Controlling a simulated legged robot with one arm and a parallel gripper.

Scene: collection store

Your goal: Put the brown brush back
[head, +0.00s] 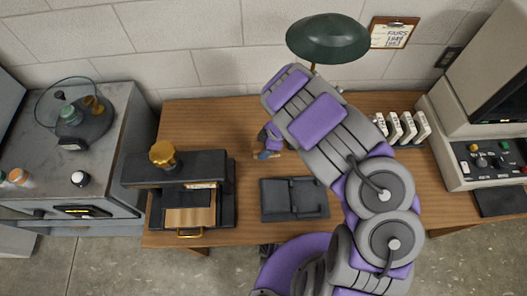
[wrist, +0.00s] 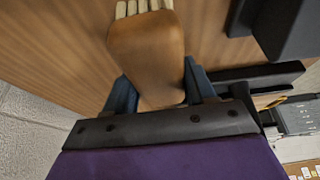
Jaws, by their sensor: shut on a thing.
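The brown brush (wrist: 147,50) is between my gripper's two blue-grey fingers (wrist: 160,88) in the wrist view. Its wide brown body points away from the gripper, and pale bristles show at the top edge of the picture. My gripper (head: 267,154) is shut on the brush. In the head view it is low over the wooden desk, between the black press and the lamp, and most of the brush is hidden or too small to make out. I cannot tell whether the brush touches the desk.
A black press (head: 178,170) with a gold knob stands left of the gripper. A dark tray (head: 295,214) lies in front of it. A green lamp (head: 328,38), several white boxes (head: 408,128) and a grey machine (head: 468,130) are right. The desk (head: 205,120) behind the press is clear.

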